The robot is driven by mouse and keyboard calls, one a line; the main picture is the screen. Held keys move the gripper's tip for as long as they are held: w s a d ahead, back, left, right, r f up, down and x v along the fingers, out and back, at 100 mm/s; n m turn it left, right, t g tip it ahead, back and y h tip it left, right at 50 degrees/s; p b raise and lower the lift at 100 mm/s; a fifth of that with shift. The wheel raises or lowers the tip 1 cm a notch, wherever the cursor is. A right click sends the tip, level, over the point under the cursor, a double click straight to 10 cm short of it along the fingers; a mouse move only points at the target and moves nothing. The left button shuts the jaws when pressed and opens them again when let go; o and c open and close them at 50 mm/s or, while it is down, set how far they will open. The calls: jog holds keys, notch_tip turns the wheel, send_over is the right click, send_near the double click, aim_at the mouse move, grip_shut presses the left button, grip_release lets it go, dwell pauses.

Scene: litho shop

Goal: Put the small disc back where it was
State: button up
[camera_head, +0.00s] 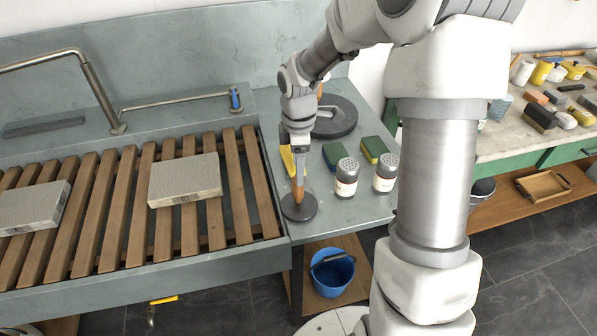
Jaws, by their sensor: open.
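The small disc (300,211) is a dark grey round plate with an upright brown wooden handle. It rests flat on the grey-green counter, close to the front edge, just right of the slatted sink. My gripper (298,177) points down from above at the handle, and its fingers are beside or around the handle's upper part. The gripper is open; whether it touches the handle is hard to tell. A larger dark disc (338,121) sits farther back on the same counter, partly hidden by my arm.
Two shakers (346,178) (385,174) and two green sponges (334,154) (374,149) stand to the right. A yellow object (287,160) is just left of my gripper. Pale stone slabs (185,180) (33,207) lie on the slats. A blue bucket (331,274) is below the counter.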

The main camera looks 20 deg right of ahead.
notch_tip(320, 180, up, 9)
jog(key=p, duration=0.1)
dwell(0.5)
jog(key=s+r+m+t, duration=0.2)
jog(key=s+r+m, duration=0.3)
jog(key=s+m, duration=0.3)
jog(key=s+r+m+t, duration=0.3)
jog(key=s+r+m, duration=0.3)
jog(key=s, duration=0.7)
jog(key=shift+s+m, duration=0.25)
jog(key=shift+m, duration=0.85)
jog(key=shift+r, duration=0.1)
